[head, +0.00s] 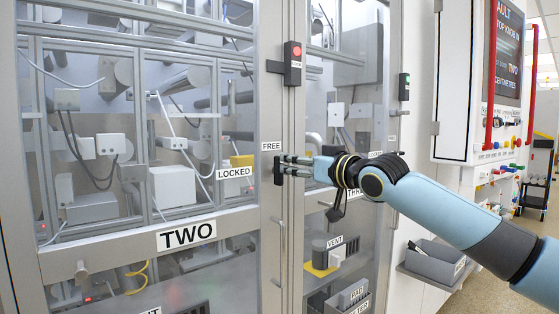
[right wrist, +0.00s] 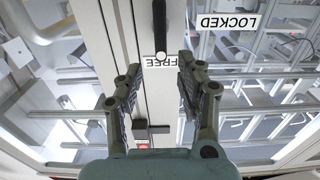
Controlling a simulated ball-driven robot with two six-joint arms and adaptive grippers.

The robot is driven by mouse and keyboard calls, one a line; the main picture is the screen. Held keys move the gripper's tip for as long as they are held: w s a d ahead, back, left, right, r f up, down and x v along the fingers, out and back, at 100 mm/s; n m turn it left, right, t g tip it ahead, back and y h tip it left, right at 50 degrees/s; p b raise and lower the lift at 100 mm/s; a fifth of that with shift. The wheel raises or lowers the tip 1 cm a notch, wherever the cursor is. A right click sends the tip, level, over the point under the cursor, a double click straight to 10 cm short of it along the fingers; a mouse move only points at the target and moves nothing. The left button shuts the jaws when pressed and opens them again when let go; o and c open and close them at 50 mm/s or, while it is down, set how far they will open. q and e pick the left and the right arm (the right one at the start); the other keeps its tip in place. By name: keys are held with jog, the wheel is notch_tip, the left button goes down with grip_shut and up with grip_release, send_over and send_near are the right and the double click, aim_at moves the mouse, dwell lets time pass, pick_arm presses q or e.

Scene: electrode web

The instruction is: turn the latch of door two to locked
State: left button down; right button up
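Door two (head: 150,235) carries a white TWO label (head: 186,235). Its dark latch (head: 277,172) is on the door frame below the FREE label (head: 271,146). The LOCKED label (head: 234,172) is to its left. In the right wrist view, which is upside down, the latch (right wrist: 160,22) is a dark upright bar with a pale round end near FREE. My right gripper (head: 282,166) is at the latch; its fingers (right wrist: 158,68) are apart, one on each side of the FREE label. I cannot tell whether they touch the latch. My left gripper is not in view.
A black box with a red button (head: 292,64) is on the frame above the latch. Door three's glass is right of the frame, partly behind my right arm. A grey bin (head: 436,264) and a white cabinet (head: 455,80) stand further right.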

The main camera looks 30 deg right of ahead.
aim_at(279, 160)
jog(key=w, duration=0.6)
jog(key=shift+w+a, duration=0.2)
jog(key=shift+a, duration=0.1)
jog(key=shift+c, duration=0.4)
